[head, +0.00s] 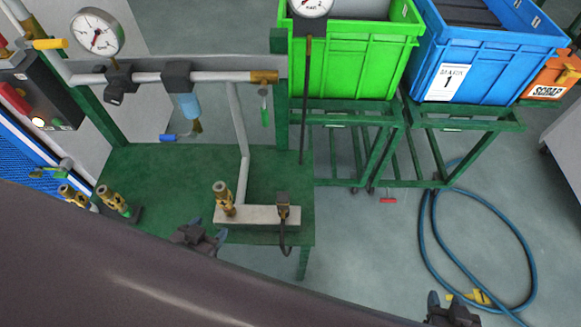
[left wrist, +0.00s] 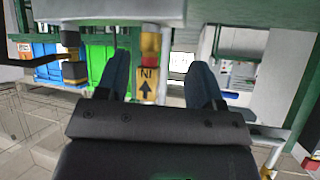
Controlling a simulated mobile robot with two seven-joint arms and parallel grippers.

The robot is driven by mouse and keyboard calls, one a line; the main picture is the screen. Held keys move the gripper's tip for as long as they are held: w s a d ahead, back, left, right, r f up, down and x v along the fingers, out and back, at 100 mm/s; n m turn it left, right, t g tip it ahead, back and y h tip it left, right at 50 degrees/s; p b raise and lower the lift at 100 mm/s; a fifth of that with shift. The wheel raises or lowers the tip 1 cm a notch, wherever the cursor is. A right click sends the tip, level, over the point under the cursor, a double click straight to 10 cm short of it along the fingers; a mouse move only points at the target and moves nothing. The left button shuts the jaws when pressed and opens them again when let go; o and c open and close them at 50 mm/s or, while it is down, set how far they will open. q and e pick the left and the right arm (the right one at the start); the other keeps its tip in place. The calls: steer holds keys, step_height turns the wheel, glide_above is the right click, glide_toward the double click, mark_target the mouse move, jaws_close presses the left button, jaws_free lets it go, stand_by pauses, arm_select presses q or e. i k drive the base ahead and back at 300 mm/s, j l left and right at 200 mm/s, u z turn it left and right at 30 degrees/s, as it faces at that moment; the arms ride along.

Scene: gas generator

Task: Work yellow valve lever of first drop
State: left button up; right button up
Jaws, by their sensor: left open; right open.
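A yellow lever (head: 50,43) shows at the upper left of the head view, beside the pressure gauge. I cannot tell for sure that it belongs to the first drop. My left gripper (head: 208,240) is at the front edge of the green table, left of a pale block with brass fittings (head: 255,214), well below the lever. In the left wrist view the open fingers (left wrist: 162,85) have a yellow fitting (left wrist: 150,45) and an IN label with an arrow between them in the picture; depth is unclear. My right gripper (head: 452,314) is open and empty at the lower right edge.
A grey pipe (head: 145,78) carries a gauge (head: 97,32), a blue filter and drops with blue (head: 175,137) and green (head: 265,110) handles. A green crate (head: 350,65) and blue crate (head: 485,60) stand at right. A blue hose (head: 525,255) lies on the floor.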

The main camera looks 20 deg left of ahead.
mark_target(43, 44)
steer(key=k+u, duration=0.1)
steer(key=u, duration=0.3)
steer(key=j+u, duration=0.1)
steer(key=u, duration=0.25)
steer(key=k+j+u, duration=0.1)
steer(key=u, duration=0.3)
steer(key=k+j+u, duration=0.1)
steer(key=u, duration=0.3)
steer(key=i+j+z, duration=0.1)
steer(key=j, duration=0.2)
steer(key=i, duration=0.05)
